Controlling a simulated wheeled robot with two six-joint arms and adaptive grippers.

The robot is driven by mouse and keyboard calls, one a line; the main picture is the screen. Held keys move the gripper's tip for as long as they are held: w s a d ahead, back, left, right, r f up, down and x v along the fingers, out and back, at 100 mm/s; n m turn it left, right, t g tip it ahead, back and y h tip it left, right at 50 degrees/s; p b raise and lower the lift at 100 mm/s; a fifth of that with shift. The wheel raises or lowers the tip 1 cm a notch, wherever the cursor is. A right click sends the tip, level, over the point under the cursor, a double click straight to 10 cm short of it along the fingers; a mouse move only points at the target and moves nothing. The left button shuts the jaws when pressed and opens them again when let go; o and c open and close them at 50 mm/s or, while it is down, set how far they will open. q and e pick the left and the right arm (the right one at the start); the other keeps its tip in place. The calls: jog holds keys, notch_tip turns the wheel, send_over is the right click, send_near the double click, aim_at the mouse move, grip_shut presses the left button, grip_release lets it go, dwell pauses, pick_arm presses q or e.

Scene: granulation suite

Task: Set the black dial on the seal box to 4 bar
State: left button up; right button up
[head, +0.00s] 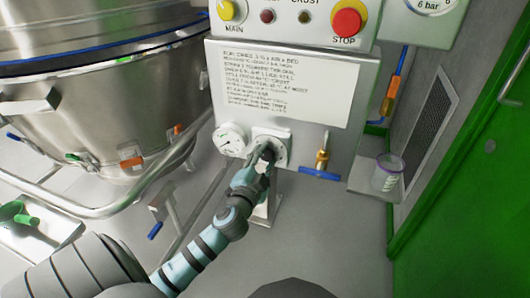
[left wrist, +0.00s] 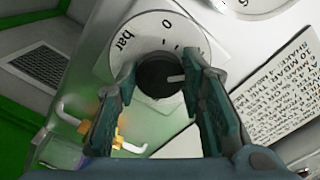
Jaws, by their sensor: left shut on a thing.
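The black dial (left wrist: 155,77) sits in a round white scale plate (left wrist: 140,32) on the seal box (head: 300,55). The plate shows "0" and "bar"; fingers hide part of its scale. The dial's white pointer line points right in the left wrist view, toward one finger; the number it meets is hidden. My left gripper (left wrist: 160,85) has one finger on each side of the dial and is shut on it. In the head view my left gripper (head: 264,158) covers most of the dial. My right gripper is not in view.
A round gauge (head: 230,139) is left of the dial. A brass valve with a blue handle (head: 320,174) is to its right, and a clear jar (head: 387,173) stands beyond. A steel vessel (head: 110,95) with pipes stands at left. A red STOP button (head: 347,22) is above.

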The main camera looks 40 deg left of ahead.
pick_arm(q)
jog(key=m+p, duration=0.2)
jog(key=m, duration=0.2)
jog(key=shift+r+m, duration=0.15)
jog(key=shift+m, duration=0.15)
jog(key=m+p, duration=0.1)
jog(key=m, duration=0.3)
jog(key=shift+m+p, duration=0.3)
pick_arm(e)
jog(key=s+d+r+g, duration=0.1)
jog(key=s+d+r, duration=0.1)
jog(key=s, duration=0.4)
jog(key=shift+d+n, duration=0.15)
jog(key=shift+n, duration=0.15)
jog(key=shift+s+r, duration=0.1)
pick_arm(q)
jog(key=o, duration=1.1)
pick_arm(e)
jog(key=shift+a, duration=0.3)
pick_arm(q)
jog(key=shift+o, duration=0.2)
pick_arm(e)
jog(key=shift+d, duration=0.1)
